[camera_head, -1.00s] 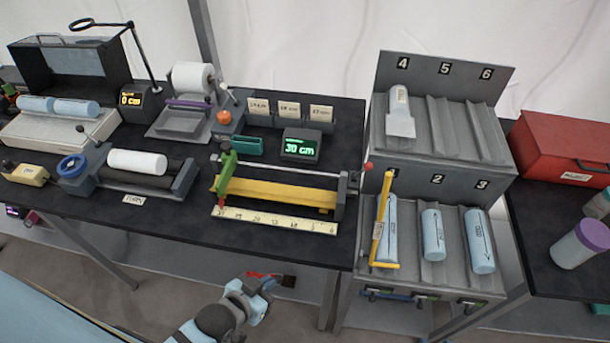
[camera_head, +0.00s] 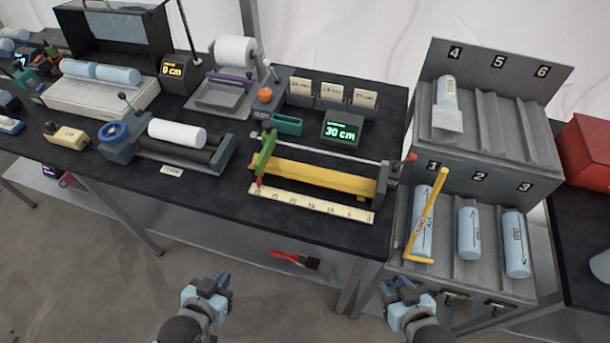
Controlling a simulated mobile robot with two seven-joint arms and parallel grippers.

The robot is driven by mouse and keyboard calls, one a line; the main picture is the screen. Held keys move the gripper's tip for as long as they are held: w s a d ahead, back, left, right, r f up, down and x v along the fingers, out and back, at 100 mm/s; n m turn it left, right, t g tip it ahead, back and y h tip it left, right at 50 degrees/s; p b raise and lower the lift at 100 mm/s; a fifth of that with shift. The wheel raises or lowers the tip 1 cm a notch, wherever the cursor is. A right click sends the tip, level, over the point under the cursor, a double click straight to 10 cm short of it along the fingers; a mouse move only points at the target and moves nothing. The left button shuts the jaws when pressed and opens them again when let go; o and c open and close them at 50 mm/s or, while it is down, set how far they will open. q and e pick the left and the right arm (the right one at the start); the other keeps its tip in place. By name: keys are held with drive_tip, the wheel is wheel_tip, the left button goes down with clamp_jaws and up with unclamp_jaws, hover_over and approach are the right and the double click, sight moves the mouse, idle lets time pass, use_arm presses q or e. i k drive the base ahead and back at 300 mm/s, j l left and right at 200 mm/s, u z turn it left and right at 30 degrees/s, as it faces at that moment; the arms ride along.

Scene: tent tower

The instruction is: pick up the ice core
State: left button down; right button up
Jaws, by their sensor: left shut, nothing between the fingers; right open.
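Light blue ice cores lie in a grey numbered rack: one in slot 1 (camera_head: 421,236) behind a yellow L-shaped bar (camera_head: 428,215), one in slot 2 (camera_head: 468,234), one in slot 3 (camera_head: 515,245), and a paler one in slot 4 (camera_head: 446,94) with a white tag. Two more pale blue cores (camera_head: 102,73) lie end to end on a white tray. My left gripper (camera_head: 221,284) is shut and empty in front of the bench. My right gripper (camera_head: 404,288) is open and empty, low in front of the rack. Both are apart from every core.
On the black bench stand a yellow trough (camera_head: 318,182) with a ruler, a "30 cm" display (camera_head: 342,131), and a roller stand with a white cylinder (camera_head: 177,133). A brush (camera_head: 295,259) lies below the bench. A red box (camera_head: 590,150) is at right.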

sight(517, 264)
drive_tip(key=z, duration=1.7)
drive_tip(key=l, duration=0.3)
drive_tip(key=i+l, duration=0.15)
drive_tip(key=l, duration=0.15)
drive_tip(key=l+u, duration=0.15)
drive_tip(key=u, duration=0.2)
drive_tip(key=l+u, duration=0.2)
drive_tip(key=u, duration=0.15)
drive_tip(key=l+u, duration=0.2)
drive_tip(key=u, duration=0.75)
